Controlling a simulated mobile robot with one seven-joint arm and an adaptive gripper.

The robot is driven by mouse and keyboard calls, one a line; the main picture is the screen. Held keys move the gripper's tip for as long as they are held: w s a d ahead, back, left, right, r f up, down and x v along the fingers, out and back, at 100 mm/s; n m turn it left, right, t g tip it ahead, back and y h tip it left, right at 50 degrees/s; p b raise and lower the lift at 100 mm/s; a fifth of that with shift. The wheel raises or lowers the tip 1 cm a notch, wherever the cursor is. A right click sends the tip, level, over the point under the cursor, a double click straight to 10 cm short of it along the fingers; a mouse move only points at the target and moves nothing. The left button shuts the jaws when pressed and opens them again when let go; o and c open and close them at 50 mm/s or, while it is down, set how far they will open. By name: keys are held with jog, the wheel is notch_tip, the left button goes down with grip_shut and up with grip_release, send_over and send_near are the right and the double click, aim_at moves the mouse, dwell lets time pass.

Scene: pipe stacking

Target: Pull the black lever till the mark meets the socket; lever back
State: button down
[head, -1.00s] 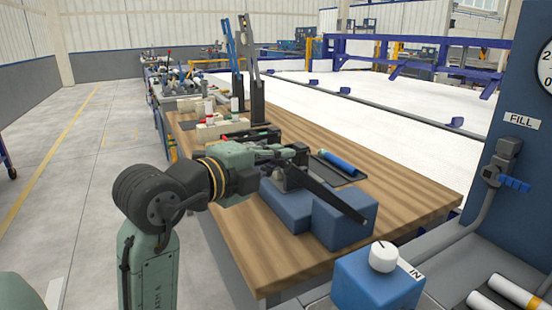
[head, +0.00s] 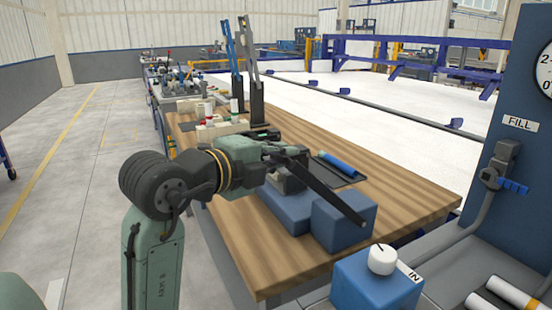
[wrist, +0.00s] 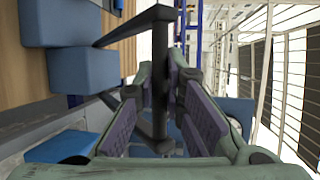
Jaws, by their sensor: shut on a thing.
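The black lever (head: 328,190) is a long dark bar slanting over blue blocks (head: 342,220) on the wooden bench. My gripper (head: 288,157) is at the lever's upper far end. In the wrist view the lever's dark upright handle (wrist: 160,75) stands between the pads of my gripper (wrist: 162,105), which is shut on it. The lever bar (wrist: 125,28) runs left from the handle's top, above a blue block (wrist: 85,68). The mark and the socket cannot be made out; my arm and gripper cover part of the area.
A blue cylinder (head: 337,161) lies on a dark mat behind the lever. Upright blue and grey levers (head: 250,75) stand farther back. A blue box with a white knob (head: 382,260) is at the front right. The bench's right part (head: 415,190) is clear.

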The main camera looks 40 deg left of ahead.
jog(key=w+d+r+g+p, duration=0.1)
jog(key=w+d+r+p, duration=0.1)
jog(key=w, duration=0.8)
jog(key=w+d+r+g+p, duration=0.1)
jog(key=w+d+r+p, duration=0.2)
jog(key=w, duration=0.7)
jog(key=shift+w+d+r+m, duration=0.3)
jog(key=shift+d+r, duration=0.8)
jog(key=shift+d, duration=0.65)
jog(key=c, duration=1.8)
grip_release()
jog(key=shift+w+d+f, duration=0.1)
jog(key=shift+w, duration=0.1)
jog(key=shift+c, duration=0.2)
jog(key=shift+o, duration=0.9)
jog(key=shift+s, duration=0.1)
jog(key=v, duration=1.2)
jog(key=shift+d, duration=0.15)
